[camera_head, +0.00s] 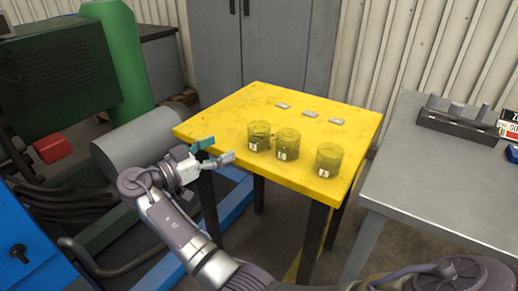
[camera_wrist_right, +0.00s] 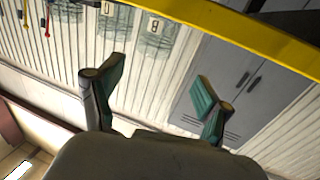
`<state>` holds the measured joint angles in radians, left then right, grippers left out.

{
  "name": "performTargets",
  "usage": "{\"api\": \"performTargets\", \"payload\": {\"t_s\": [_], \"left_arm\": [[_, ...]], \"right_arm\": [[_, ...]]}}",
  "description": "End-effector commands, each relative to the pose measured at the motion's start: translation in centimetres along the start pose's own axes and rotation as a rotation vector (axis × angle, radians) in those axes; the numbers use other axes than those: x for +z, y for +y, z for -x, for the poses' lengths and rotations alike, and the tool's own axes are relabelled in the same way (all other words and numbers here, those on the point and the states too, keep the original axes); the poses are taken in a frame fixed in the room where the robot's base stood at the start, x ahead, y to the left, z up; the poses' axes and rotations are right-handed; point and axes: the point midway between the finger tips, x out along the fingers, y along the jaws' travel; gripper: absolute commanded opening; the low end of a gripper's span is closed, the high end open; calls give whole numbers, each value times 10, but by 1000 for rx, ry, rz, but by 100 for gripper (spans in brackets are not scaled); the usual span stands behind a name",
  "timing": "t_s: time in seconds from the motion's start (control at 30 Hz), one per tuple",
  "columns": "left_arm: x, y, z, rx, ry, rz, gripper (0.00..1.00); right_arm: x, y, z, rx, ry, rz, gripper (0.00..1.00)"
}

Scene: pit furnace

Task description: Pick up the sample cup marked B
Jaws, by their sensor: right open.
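Three greenish see-through cups with small white labels stand in a row on the yellow table (camera_head: 225,118): a left cup (camera_head: 258,136), a middle cup (camera_head: 288,145) and a right cup (camera_head: 327,160). Their letters are too small to read surely in the head view. In the right wrist view one cup (camera_wrist_right: 152,40) has a label that looks like B; part of another cup (camera_wrist_right: 108,22) shows beside it. My right gripper (camera_head: 215,151) is open and empty at the table's left front edge, left of the cups and apart from them; its open fingers also show in the wrist view (camera_wrist_right: 158,82).
Several small silver pieces (camera_head: 309,114) lie behind the cups. A grey table (camera_head: 425,180) with a dark box (camera_head: 455,122) stands at right. A grey cylinder (camera_head: 140,140) and green machinery are at left, a grey cabinet (camera_head: 265,45) behind.

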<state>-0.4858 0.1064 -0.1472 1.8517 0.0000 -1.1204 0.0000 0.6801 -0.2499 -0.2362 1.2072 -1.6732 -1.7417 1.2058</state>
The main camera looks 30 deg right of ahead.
Motion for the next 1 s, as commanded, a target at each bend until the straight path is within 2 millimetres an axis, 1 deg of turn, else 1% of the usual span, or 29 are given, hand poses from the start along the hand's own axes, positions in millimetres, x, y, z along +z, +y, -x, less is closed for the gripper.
{"api": "performTargets", "payload": {"t_s": [0.1,0.3,0.4,0.63,0.8,0.9,1.0], "left_arm": [[2,0,-2,0,-5,0,40],[8,0,-12,1,-10,-1,40],[9,1,-16,1,-12,-2,40],[12,1,-20,1,-13,-2,40],[21,2,-32,3,-23,-4,40],[23,2,-36,3,-24,-4,40],[25,2,-38,3,-26,-4,40]], "right_arm": [[-5,3,-19,15,5,-14,78],[-5,3,-59,12,6,-11,78],[-4,3,-73,11,4,-9,78],[-4,3,-90,9,4,-8,78],[-6,7,-115,10,5,-7,78],[-4,6,-128,9,4,-6,78],[-4,6,-134,8,3,-6,78]]}}
